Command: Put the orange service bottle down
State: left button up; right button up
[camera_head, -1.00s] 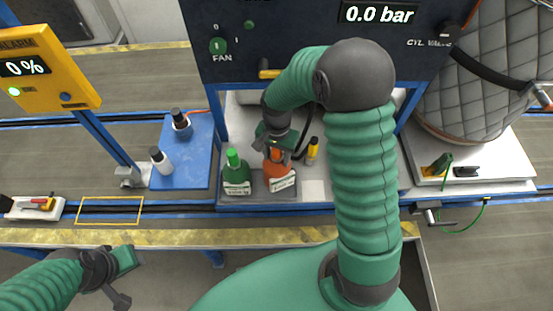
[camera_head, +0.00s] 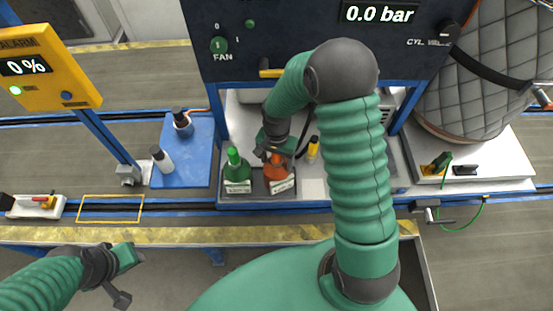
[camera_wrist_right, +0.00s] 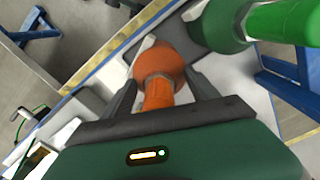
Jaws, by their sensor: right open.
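The orange service bottle (camera_head: 279,175) stands upright at the front of the bench, just right of a green bottle (camera_head: 236,172). My right gripper (camera_head: 273,152) is at the top of the orange bottle. In the right wrist view, the orange bottle (camera_wrist_right: 160,72) sits between the two dark fingers of the right gripper (camera_wrist_right: 161,88), which are spread open on either side of its neck. My left gripper (camera_head: 128,271) hangs at the lower left, away from the bottles; its jaw state is unclear.
A yellow-capped bottle (camera_head: 313,148) stands close to the right of the gripper. A blue tray (camera_head: 192,170) with two small bottles lies to the left. The dark panel (camera_head: 300,45) rises behind the bench. The green bottle (camera_wrist_right: 225,22) is close beside the orange one.

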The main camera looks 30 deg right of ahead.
notch_tip(320, 180, up, 12)
jog(key=shift+f+b, duration=0.1)
jog(key=shift+b, duration=0.45)
jog(key=s+a+f+n+t, duration=0.2)
jog(key=s+a+n, duration=0.5)
jog(key=s+n, duration=0.2)
jog(key=shift+s+a+f+n+t, duration=0.2)
jog(key=shift+f+n+t, duration=0.1)
jog(key=shift+n, duration=0.7)
jog(key=shift+r, duration=0.1)
jog(key=shift+a, duration=0.15)
